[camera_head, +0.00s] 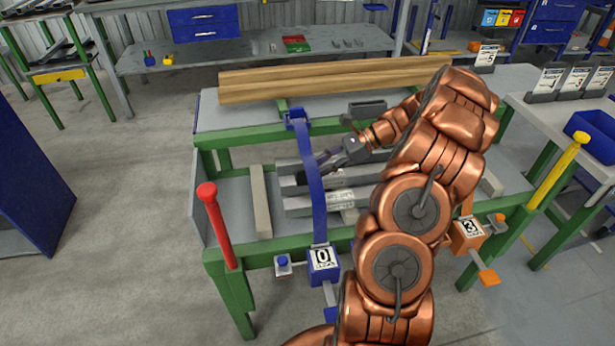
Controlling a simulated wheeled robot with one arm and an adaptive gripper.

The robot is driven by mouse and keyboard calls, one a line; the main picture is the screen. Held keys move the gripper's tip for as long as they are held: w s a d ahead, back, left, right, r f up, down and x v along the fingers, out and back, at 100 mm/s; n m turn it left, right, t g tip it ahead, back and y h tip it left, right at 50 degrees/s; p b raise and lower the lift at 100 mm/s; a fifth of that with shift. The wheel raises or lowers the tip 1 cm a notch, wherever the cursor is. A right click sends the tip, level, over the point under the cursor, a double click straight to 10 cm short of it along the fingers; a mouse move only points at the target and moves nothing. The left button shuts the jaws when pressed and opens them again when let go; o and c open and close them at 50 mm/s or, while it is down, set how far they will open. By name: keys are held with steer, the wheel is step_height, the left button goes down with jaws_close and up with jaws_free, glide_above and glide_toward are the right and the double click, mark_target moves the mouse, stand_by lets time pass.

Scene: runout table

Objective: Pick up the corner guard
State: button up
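A small dark piece (300,178) shows at the left of the strip, close to the fingertips. It may be the corner guard, but it is too small to tell, and I cannot tell whether my gripper touches it. Grey metal profiles (295,203) lie on the table below my gripper.
Long wooden beams (330,80) lie along the table's back. A red post (215,222) and a yellow post (560,168) stand at the front corners. A blue box marked 0 (323,262) and an orange box marked 3 (467,235) sit on the front rail. Open floor lies left.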

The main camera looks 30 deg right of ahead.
mark_target(309, 172)
steer(key=x, duration=0.4)
steer(key=shift+a, duration=0.2)
steer(key=shift+c, duration=0.2)
jaws_close()
